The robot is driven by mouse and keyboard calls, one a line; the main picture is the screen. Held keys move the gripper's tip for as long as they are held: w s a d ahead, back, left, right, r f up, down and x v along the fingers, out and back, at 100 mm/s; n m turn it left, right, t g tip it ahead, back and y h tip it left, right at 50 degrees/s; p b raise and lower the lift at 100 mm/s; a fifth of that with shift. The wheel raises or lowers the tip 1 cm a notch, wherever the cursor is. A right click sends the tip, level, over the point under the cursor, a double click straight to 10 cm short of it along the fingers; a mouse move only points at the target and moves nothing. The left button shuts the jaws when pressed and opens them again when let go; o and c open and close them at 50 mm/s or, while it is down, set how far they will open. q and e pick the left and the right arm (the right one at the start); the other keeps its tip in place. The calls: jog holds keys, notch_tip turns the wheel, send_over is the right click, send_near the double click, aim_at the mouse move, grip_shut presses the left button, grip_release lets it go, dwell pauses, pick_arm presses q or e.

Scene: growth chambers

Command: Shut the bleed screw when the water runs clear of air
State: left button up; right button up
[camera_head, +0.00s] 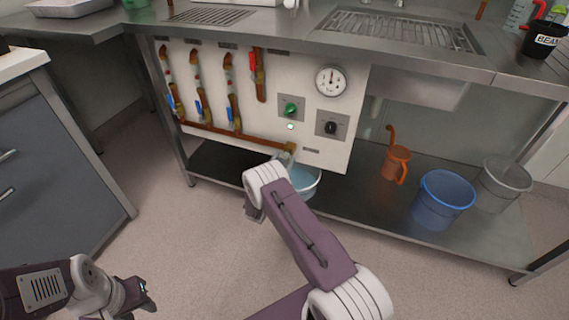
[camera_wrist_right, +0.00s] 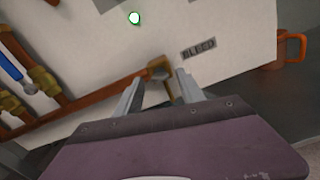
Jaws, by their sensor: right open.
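The brass bleed fitting (camera_head: 291,148) sits at the right end of the copper pipe, low on the white panel. In the right wrist view the fitting (camera_wrist_right: 160,67) shows between and beyond the fingertips, beside a label (camera_wrist_right: 198,49) that seems to read BLEED. My right gripper (camera_wrist_right: 159,78) is open around its line of sight; I cannot tell if a finger touches it. In the head view my right gripper (camera_head: 284,160) is mostly hidden by its wrist. No water stream can be made out. My left gripper (camera_head: 142,291) hangs low at the left, its jaws unclear.
A pale blue bucket (camera_head: 307,182) stands below the fitting, partly behind my right arm. The panel holds a gauge (camera_head: 330,81), a green knob (camera_head: 291,109), a black knob (camera_head: 330,127) and several valves. An orange jug (camera_head: 396,163) and blue bucket (camera_head: 443,200) stand right on the shelf.

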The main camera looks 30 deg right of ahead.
jog(key=shift+w+d, duration=0.45)
jog(key=shift+d, duration=0.1)
grip_shut()
jog(key=shift+m+p, duration=0.5)
jog(key=shift+m, duration=7.3)
